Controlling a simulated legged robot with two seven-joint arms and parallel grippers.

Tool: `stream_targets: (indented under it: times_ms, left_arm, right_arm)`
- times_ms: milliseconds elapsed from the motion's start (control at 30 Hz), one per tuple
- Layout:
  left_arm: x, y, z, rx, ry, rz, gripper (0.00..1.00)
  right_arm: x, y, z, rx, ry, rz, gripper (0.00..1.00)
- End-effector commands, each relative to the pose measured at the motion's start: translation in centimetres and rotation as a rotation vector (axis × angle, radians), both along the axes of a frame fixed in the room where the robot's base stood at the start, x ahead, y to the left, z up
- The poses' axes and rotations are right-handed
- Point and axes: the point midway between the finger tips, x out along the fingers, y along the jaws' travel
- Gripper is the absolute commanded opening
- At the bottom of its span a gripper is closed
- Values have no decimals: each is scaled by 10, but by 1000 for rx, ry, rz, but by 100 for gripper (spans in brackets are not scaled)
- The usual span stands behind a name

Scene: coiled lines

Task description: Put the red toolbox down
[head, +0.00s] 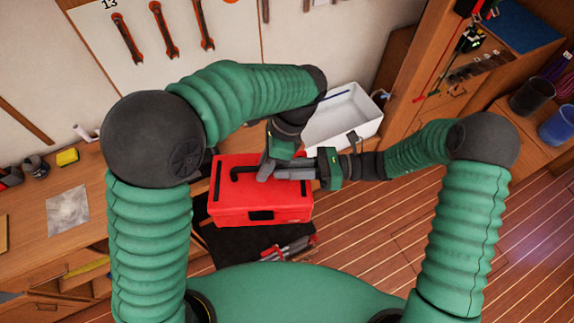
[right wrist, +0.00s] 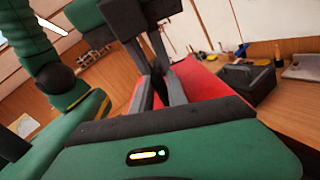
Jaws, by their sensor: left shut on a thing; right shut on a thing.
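The red toolbox (head: 260,205) is in the middle of the head view, upright, its black front latch facing me. Its red top (right wrist: 205,82) also shows in the right wrist view. My left gripper (head: 268,170) comes down from above and is shut on the dark handle on the lid. My right gripper (head: 300,172) reaches in from the right and is shut on the same handle, close beside the left one. The fingers hide much of the handle. I cannot tell whether the toolbox's underside touches anything.
A wooden workbench (head: 35,215) runs along the left, with a yellow block (head: 67,157) and a grey sheet (head: 68,212). A black mat (head: 232,245) with hand tools (head: 290,248) lies below the toolbox. A white bin (head: 345,118) stands behind; open wooden floor (head: 370,240) lies right.

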Motion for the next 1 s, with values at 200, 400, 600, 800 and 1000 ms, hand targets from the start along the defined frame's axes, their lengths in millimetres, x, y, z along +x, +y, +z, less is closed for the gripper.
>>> stream_targets:
  times_ms: [200,400,600,800,1000]
  left_arm:
    - [-4,-2,1,-1,11,-1,0]
    - [-4,-2,1,-1,11,-1,0]
    - [-4,-3,1,-2,12,-1,0]
    - [-4,-3,1,-1,13,-2,0]
    - [-4,-3,1,-1,13,-2,16]
  right_arm:
    - [6,-2,-3,-11,-1,-19,0]
    - [6,-3,-3,-11,-1,-19,0]
    - [6,-3,-3,-12,-2,-19,0]
    - [7,-3,-3,-12,-2,-20,0]
    - [7,-3,-2,-9,-3,-19,0]
